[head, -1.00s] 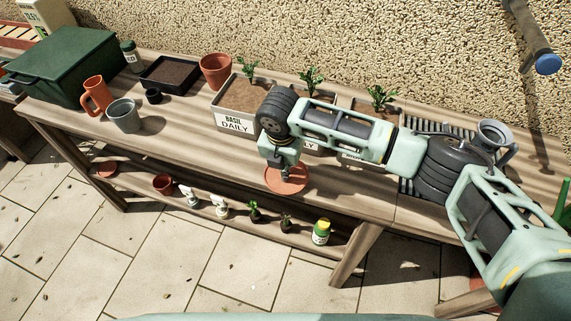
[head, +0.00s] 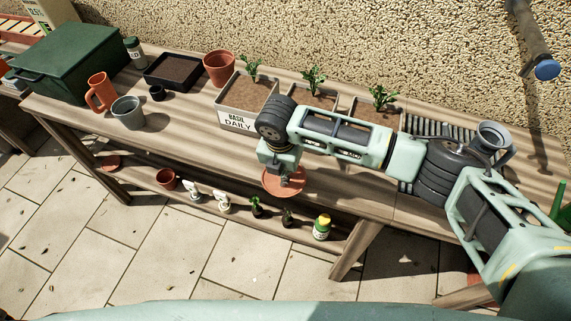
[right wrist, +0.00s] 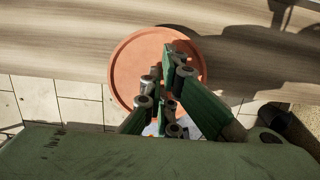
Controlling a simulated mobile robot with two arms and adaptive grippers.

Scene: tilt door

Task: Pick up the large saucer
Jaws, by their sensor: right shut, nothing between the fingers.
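The large saucer (head: 296,184) is a round terracotta dish at the front edge of the bench top. It fills the middle of the right wrist view (right wrist: 130,70), reaching past the bench edge over the paving. My right gripper (head: 283,178) is above the saucer, pointing down at it. In the right wrist view its green fingers (right wrist: 168,85) are shut in front of the saucer, with nothing between them. They cover part of its right and lower rim. I cannot tell whether the fingertips touch it. My left gripper is not in view.
Behind the arm stand planters with seedlings (head: 245,95). A terracotta pot (head: 219,69), orange mug (head: 101,92), grey bucket (head: 128,113) and green box (head: 70,65) stand to the left. The lower shelf holds small pots and a bottle (head: 322,228). Bench between bucket and saucer is clear.

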